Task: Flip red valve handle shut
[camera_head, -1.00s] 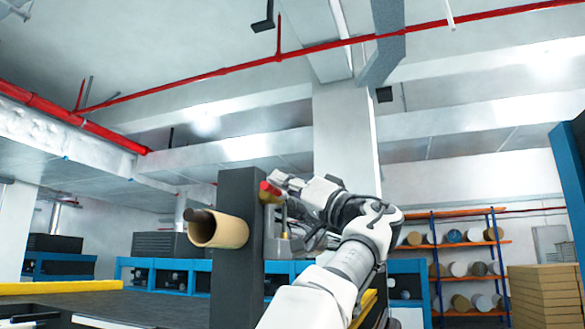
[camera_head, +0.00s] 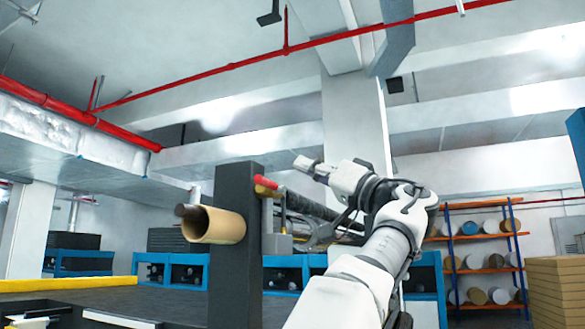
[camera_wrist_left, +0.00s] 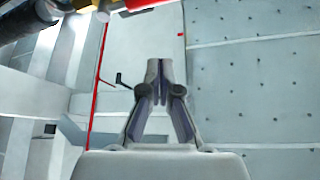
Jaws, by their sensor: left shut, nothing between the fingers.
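The red valve handle (camera_head: 265,182) sits at the upper right side of a dark upright post (camera_head: 236,240), above a brass-coloured fitting (camera_head: 267,215). Part of the red handle also shows at the top edge of the left wrist view (camera_wrist_left: 148,4). My left gripper (camera_head: 302,163) is shut and empty, up and to the right of the handle, with a visible gap between them. In the left wrist view its closed fingers (camera_wrist_left: 158,70) have nothing between them. My right gripper is not in view.
A brown cardboard tube (camera_head: 216,225) juts from the post's left side. A dark flat surface with a yellow bar (camera_head: 70,284) lies at lower left. Blue benches (camera_head: 165,272), an orange rack of rolls (camera_head: 483,255) and stacked boxes (camera_head: 555,292) stand behind.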

